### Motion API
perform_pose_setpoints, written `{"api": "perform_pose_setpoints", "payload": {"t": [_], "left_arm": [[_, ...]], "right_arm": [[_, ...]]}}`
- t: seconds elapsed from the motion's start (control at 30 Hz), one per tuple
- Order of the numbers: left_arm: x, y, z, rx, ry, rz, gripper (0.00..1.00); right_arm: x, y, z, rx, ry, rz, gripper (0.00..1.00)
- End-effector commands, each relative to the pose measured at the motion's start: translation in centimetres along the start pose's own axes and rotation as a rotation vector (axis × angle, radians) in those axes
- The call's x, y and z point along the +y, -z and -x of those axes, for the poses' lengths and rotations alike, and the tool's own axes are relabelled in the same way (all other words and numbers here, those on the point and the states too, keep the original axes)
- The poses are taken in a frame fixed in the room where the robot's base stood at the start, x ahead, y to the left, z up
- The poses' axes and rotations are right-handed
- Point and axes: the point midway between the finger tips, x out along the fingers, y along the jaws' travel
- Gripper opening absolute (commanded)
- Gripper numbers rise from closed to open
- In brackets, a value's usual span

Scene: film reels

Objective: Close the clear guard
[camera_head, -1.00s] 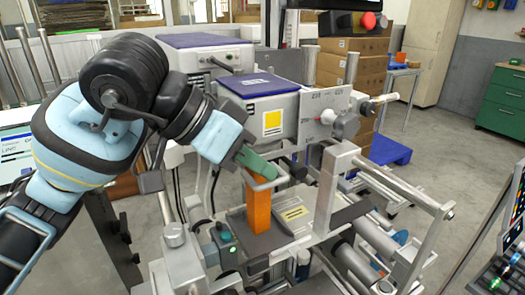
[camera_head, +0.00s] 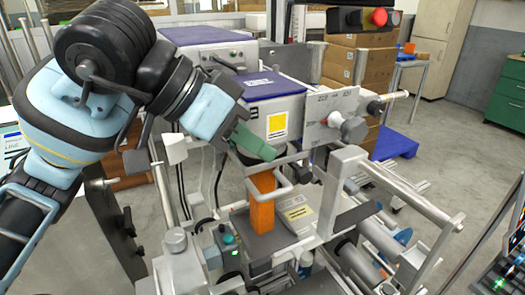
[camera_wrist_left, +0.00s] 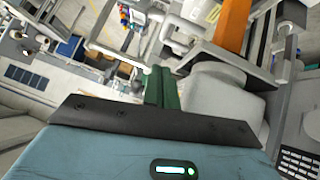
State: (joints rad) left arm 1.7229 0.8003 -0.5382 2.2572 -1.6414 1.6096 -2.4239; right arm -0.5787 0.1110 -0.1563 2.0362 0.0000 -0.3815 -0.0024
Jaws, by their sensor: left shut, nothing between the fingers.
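My left gripper (camera_head: 258,146), with green fingers, reaches in from the left above the machine. Its fingers are shut and empty; they also show in the left wrist view (camera_wrist_left: 160,87). A pale U-shaped bar handle (camera_head: 286,180) lies just below the fingertips, near the top of an orange post (camera_head: 262,205). I cannot tell whether the fingers touch the bar. The orange post also shows in the wrist view (camera_wrist_left: 233,24). The clear guard's transparent panel cannot be made out, so its angle is unclear. My right gripper is not in view.
A boxy unit with a purple top (camera_head: 266,85) and yellow label stands behind the fingers. A metal frame with rails (camera_head: 405,190) extends right. A red button (camera_head: 379,17) is at the top. Cardboard boxes (camera_head: 357,65) and open floor lie beyond.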

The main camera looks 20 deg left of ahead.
Motion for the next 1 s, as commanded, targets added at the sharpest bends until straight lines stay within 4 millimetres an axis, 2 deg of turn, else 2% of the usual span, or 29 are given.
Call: {"api": "perform_pose_setpoints", "payload": {"t": [0.2, 0.4, 0.6, 1.0], "left_arm": [[-0.3, 0.0, 4.6, 0.005, 0.004, 0.004, 0.0], [-0.3, 0.1, 7.7, 0.006, 0.003, 0.005, 0.0], [-0.2, 0.1, 9.0, 0.005, 0.001, 0.004, 0.0], [-0.2, 0.1, 9.2, 0.006, 0.001, 0.003, 0.0]], "right_arm": [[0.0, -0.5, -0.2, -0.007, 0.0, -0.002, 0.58], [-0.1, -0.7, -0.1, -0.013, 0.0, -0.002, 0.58], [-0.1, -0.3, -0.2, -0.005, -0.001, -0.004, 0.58], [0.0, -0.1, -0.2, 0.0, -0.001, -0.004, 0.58]]}}
